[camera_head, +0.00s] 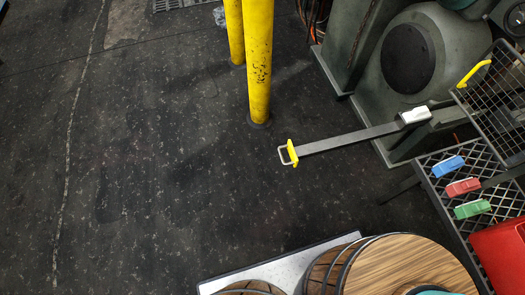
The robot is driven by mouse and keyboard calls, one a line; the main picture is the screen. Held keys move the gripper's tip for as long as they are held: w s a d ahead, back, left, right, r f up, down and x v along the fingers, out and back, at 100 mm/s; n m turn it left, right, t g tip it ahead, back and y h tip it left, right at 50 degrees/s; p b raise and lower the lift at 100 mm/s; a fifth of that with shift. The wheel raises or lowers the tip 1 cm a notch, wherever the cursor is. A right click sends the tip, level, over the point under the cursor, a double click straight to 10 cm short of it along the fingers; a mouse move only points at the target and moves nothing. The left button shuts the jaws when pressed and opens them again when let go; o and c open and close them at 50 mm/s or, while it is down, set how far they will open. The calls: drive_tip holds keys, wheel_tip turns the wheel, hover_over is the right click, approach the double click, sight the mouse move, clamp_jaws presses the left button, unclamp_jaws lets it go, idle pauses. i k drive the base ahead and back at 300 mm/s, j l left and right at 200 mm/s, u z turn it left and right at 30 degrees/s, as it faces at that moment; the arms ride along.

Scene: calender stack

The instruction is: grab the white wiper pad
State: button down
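A small white pad (416,115), which looks like the white wiper pad, sits at the right end of a long grey bar (350,138), beside the green-grey machine. The bar slopes down to the left and ends in a yellow piece with a metal loop (289,153). Blue (448,167), red (463,187) and green (472,209) pads of similar size lie on a black mesh shelf (433,161) below and right of the white pad. My gripper is not in view.
Two yellow posts (259,60) stand on the dark floor left of the machine (428,65). A wire basket (488,90) with a yellow handle is at the right edge. A wooden barrel (400,268) and a red box (500,255) fill the lower right. The left floor (150,170) is clear.

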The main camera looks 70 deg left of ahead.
sight(423, 113)
drive_tip(key=u, duration=2.6)
drive_tip(key=z, duration=1.3)
drive_tip(key=l+z, duration=0.3)
drive_tip(key=l, duration=0.2)
drive_tip(key=l+z, duration=0.3)
drive_tip(key=l, duration=0.2)
drive_tip(key=i, duration=0.05)
